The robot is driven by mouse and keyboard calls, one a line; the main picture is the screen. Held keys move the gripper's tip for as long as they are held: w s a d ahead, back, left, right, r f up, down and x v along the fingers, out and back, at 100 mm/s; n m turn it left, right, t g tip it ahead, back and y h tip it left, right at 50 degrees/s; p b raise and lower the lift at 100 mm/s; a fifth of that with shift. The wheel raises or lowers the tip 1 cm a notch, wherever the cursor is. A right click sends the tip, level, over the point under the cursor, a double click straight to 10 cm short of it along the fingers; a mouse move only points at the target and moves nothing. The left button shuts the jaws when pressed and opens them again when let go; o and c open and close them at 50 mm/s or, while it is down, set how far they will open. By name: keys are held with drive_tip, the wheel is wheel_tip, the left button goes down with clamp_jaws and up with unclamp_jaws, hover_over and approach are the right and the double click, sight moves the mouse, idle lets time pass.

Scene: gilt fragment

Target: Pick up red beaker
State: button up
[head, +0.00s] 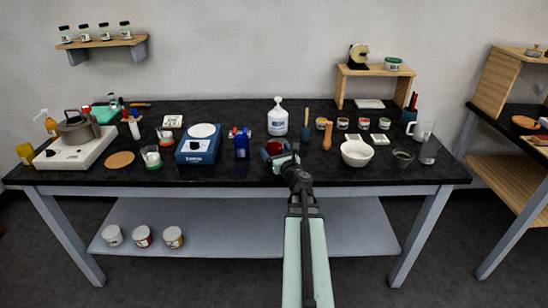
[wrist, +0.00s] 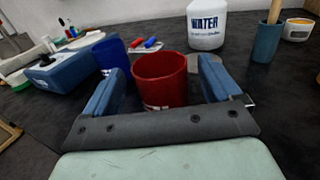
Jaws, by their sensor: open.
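The red beaker (wrist: 161,80) stands upright on the black table in the wrist view, between the two blue fingers of my gripper (wrist: 160,88). The fingers are spread wide, with a gap visible on each side of the beaker. The beaker's lower part is hidden behind the dark gripper body. In the head view, the red beaker (head: 274,147) shows small and partly covered by my gripper (head: 280,156), near the middle of the table.
A blue container (head: 241,143) stands close on the left, with a blue-and-white scale (head: 197,150) beyond it. A white water bottle (head: 277,120) stands behind. A white bowl (head: 357,153) and a wooden-handled tool (head: 327,136) are on the right.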

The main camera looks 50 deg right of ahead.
drive_tip(key=x, duration=0.3)
drive_tip(key=shift+s, duration=0.1)
drive_tip(key=shift+c, duration=0.5)
drive_tip(key=c, duration=1)
drive_tip(key=shift+o, duration=0.2)
drive_tip(key=shift+r, duration=0.15)
